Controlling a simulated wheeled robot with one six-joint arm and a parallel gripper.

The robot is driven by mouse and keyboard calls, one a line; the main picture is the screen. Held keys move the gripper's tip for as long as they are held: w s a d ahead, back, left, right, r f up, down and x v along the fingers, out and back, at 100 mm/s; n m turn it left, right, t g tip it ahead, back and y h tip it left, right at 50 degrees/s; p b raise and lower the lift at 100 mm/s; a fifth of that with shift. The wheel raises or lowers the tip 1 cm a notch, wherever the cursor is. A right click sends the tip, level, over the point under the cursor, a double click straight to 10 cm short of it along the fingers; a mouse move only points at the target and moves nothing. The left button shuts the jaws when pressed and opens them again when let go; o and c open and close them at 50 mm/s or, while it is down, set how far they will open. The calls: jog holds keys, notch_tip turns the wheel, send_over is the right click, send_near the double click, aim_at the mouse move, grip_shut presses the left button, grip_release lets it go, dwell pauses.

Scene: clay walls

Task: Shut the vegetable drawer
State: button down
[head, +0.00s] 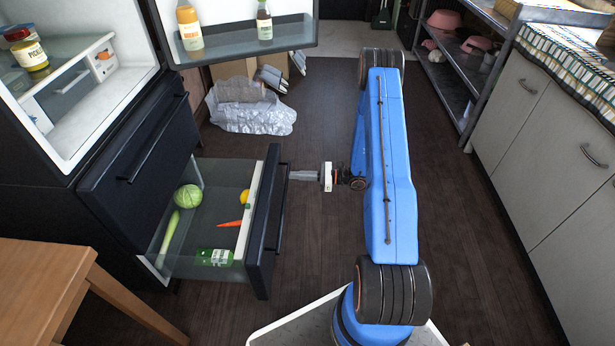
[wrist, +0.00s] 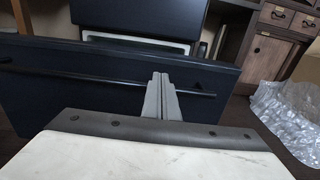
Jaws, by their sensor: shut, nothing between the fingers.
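The vegetable drawer (head: 262,225) is pulled well out of the dark fridge in the head view. My gripper (head: 291,176) is shut and empty. Its tips are at the outer face of the drawer front, near its far end. In the wrist view the shut fingers (wrist: 161,80) point at the dark drawer front (wrist: 60,90), close to its bar handle (wrist: 100,79). Whether they touch it, I cannot tell.
The fridge door (head: 245,35) stands open above, with bottles on its shelf. A closed drawer (head: 140,165) is above the open one. A crumpled silver bag (head: 250,112) lies on the floor behind. A wooden table (head: 50,285) stands at front left, cabinets (head: 545,130) at right.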

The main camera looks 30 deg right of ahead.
aim_at(276, 175)
jog(key=shift+x, duration=2.6)
jog(key=shift+a, duration=0.1)
jog(key=x, duration=3.7)
jog(key=shift+w, duration=0.15)
jog(key=shift+a+r, duration=0.2)
jog(key=shift+d, duration=0.1)
